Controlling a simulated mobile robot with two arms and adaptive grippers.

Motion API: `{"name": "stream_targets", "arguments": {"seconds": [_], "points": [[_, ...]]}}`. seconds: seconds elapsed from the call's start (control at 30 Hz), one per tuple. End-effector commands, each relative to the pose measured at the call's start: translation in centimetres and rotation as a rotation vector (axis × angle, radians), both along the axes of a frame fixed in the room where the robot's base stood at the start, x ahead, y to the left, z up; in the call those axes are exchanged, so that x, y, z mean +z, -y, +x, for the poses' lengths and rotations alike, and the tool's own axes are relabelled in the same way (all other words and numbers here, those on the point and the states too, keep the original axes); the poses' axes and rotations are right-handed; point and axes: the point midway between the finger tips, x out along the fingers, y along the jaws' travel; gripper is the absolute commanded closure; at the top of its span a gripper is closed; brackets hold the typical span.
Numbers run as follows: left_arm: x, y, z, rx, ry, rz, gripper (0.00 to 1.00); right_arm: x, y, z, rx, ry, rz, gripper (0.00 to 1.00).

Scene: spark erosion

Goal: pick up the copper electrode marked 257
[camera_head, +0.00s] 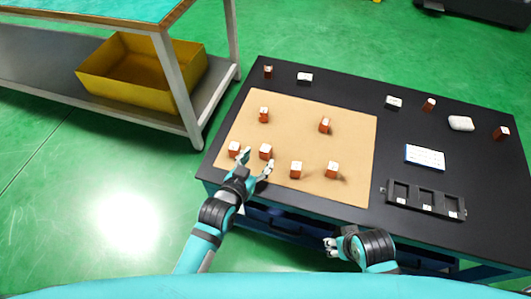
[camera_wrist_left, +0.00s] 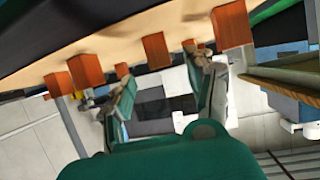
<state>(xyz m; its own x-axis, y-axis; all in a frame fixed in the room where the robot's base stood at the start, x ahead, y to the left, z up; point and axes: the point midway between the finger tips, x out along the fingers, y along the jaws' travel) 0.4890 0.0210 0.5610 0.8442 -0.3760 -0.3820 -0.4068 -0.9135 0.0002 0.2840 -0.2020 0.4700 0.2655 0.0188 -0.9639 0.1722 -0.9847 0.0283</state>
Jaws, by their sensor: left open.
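Several copper electrodes with white tops stand on the tan mat (camera_head: 300,117). The number marks are too small to read, so I cannot tell which is 257. My left gripper (camera_head: 256,161) is open at the mat's near left, its fingers just in front of one copper electrode (camera_head: 265,151). Another electrode (camera_head: 234,149) stands left of it. In the left wrist view, a copper electrode (camera_wrist_left: 156,50) shows beyond the gap of my open left gripper (camera_wrist_left: 163,76), with others to both sides. My right gripper (camera_head: 331,247) is in front of the table's near edge; its jaw state is unclear.
The black table (camera_head: 395,150) also bears a black slotted holder (camera_head: 425,199), a white-and-blue card (camera_head: 425,157), a white lump (camera_head: 461,123) and more electrodes along the back. A workbench with a yellow bin (camera_head: 140,70) stands at left.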

Motion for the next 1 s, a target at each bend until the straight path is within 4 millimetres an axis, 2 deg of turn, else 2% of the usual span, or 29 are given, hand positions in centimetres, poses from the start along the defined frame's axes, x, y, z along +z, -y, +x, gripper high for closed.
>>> {"name": "stream_targets", "arguments": {"seconds": [0.17, 0.3, 0.5, 0.77, 0.83, 1.0], "points": [[-0.3, 0.5, 1.2, 0.000, 0.001, -0.002, 0.44, 1.3, 0.0, -0.1, -0.001, 0.009, 0.000, 0.60], [-0.7, 1.3, 3.0, 0.000, 0.001, 0.000, 0.44, 3.6, 0.1, -0.4, -0.002, 0.022, 0.001, 0.60], [-1.4, 2.0, 4.5, 0.000, -0.001, 0.000, 0.44, 5.9, 0.2, -1.0, -0.005, 0.032, 0.001, 0.60], [-1.4, 2.1, 4.7, 0.000, -0.001, 0.000, 0.44, 6.4, 0.3, -1.1, -0.005, 0.033, 0.001, 0.60], [-1.4, 2.1, 4.7, 0.000, -0.001, 0.000, 0.49, 6.3, 0.3, -1.1, -0.005, 0.033, 0.001, 0.60], [-1.4, 2.0, 4.7, 0.001, -0.001, 0.001, 0.72, 6.3, 0.3, -1.1, -0.005, 0.033, 0.001, 0.60]]}}
